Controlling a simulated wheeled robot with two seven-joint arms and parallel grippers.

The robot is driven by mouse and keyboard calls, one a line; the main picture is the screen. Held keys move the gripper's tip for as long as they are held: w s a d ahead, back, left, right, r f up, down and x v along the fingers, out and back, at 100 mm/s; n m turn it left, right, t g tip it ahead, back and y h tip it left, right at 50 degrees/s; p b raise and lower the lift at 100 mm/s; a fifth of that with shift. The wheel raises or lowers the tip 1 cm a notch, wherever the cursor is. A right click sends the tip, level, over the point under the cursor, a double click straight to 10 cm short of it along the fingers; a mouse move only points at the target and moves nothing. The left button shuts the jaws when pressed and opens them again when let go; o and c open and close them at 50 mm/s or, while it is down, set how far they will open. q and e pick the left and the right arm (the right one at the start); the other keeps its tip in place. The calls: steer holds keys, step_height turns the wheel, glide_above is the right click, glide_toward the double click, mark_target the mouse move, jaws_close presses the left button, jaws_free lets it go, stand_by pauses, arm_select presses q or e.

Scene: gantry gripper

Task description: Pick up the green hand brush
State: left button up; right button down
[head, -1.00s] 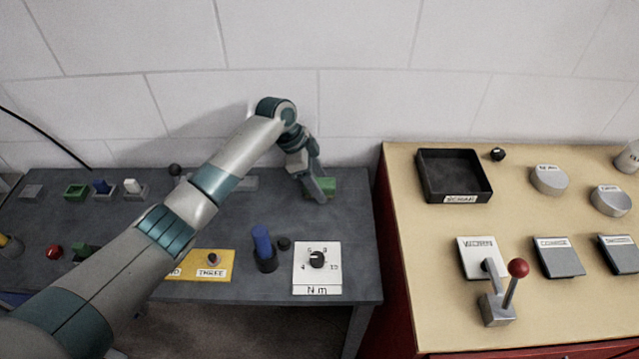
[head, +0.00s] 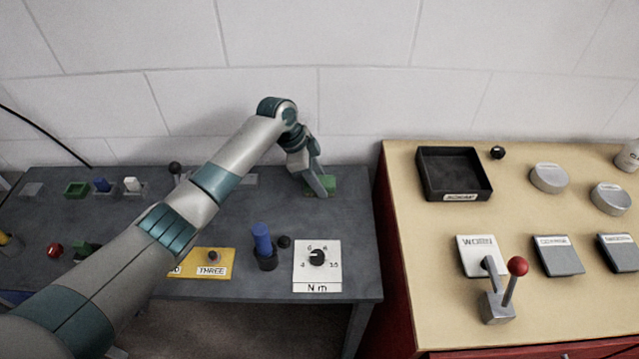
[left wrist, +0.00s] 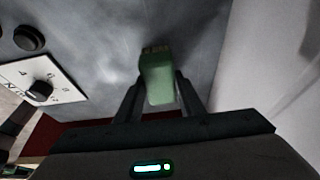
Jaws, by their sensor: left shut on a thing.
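The green hand brush (head: 326,186) is at the back right of the grey table, near the wall. My left gripper (head: 318,190) reaches down to it from above. In the left wrist view, the brush (left wrist: 157,78) stands between the two fingers of my left gripper (left wrist: 160,92), which is shut on it. Its bristle end shows at the far side. I cannot tell whether the brush still touches the table. In the head view the gripper hides part of the brush. My right gripper is out of view.
The grey table (head: 340,270) holds a blue-handled tool (head: 262,240), a dial on a white plate (head: 317,262) and a yellow label plate (head: 205,264). A tan bench with a black tray (head: 455,190) and a red-knobbed lever (head: 517,266) stands to the right.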

mark_target(329, 182)
arm_select(q)
steer(key=shift+r+b, duration=0.4)
steer(key=shift+r, duration=0.1)
steer(key=r+b, duration=0.2)
steer(key=r, duration=0.1)
steer(key=shift+s+d+r, duration=0.15)
steer(key=shift+d, duration=0.25)
steer(key=s+d+r+b, duration=0.4)
steer(key=s+d+r, duration=0.1)
steer(key=d, duration=0.4)
steer(key=shift+d+r, duration=0.3)
steer(key=shift+r, duration=0.6)
